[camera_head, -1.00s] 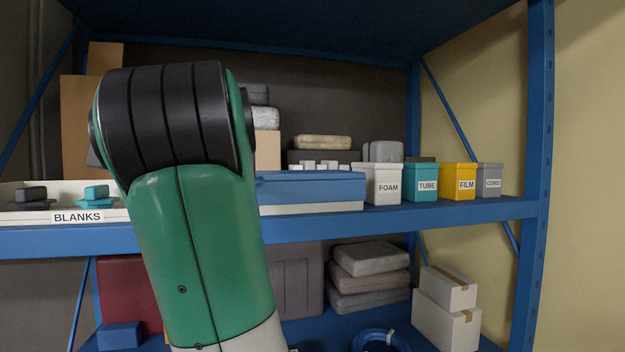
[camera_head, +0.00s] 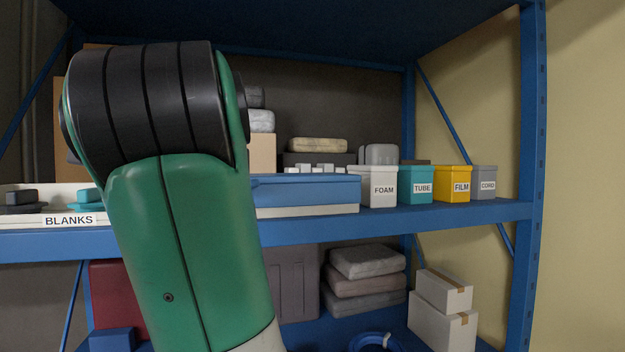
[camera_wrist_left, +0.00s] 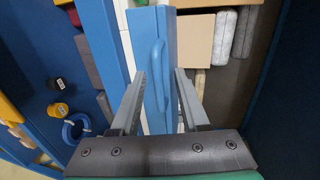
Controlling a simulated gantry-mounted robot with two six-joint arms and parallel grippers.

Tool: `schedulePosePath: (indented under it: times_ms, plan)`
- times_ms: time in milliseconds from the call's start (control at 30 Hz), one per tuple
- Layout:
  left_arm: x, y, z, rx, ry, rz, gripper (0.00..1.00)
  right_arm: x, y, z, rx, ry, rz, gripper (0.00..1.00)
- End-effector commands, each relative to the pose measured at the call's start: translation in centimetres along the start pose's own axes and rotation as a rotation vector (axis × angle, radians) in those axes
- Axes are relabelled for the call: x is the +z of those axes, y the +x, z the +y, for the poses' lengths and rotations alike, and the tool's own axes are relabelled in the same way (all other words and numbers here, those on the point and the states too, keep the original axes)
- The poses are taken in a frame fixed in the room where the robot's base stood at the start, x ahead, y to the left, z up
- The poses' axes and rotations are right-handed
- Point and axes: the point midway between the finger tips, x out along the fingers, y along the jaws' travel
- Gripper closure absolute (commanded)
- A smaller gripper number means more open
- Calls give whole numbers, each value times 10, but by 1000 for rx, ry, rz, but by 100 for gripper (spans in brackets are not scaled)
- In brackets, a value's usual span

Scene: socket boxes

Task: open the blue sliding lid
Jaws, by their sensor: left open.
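The blue sliding lid (camera_head: 310,190) tops a long pale box (camera_head: 312,210) on the shelf in the head view; my arm hides its left part. In the left wrist view the lid (camera_wrist_left: 143,28) carries an upright blue bar handle (camera_wrist_left: 155,75). My left gripper (camera_wrist_left: 159,78) is open, with one finger on each side of the handle. I cannot tell whether either finger touches it. My green and black arm hides this gripper in the head view. My right gripper is in neither view.
To the right of the box stand bins labelled FOAM (camera_head: 378,187), TUBE (camera_head: 416,185), FILM (camera_head: 453,184) and CORD (camera_head: 484,183). A tray labelled BLANKS (camera_head: 30,222) lies at left. A cardboard box (camera_head: 262,152) and grey bundles stand behind the lid.

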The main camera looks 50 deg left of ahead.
Motion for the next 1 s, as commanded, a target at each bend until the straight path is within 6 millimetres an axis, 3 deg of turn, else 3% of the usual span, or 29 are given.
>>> schedulePosePath:
  times_ms: [300, 433, 600, 1000]
  plan:
    - [-2, -75, 4, 7, 1, 11, 55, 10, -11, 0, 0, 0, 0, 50]
    - [-2, -95, 4, 10, 1, 9, 55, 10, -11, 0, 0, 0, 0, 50]
    - [0, -103, 3, 10, 1, 4, 55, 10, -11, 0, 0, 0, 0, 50]
    - [1, -101, 2, 10, -1, -4, 55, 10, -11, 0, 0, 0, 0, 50]
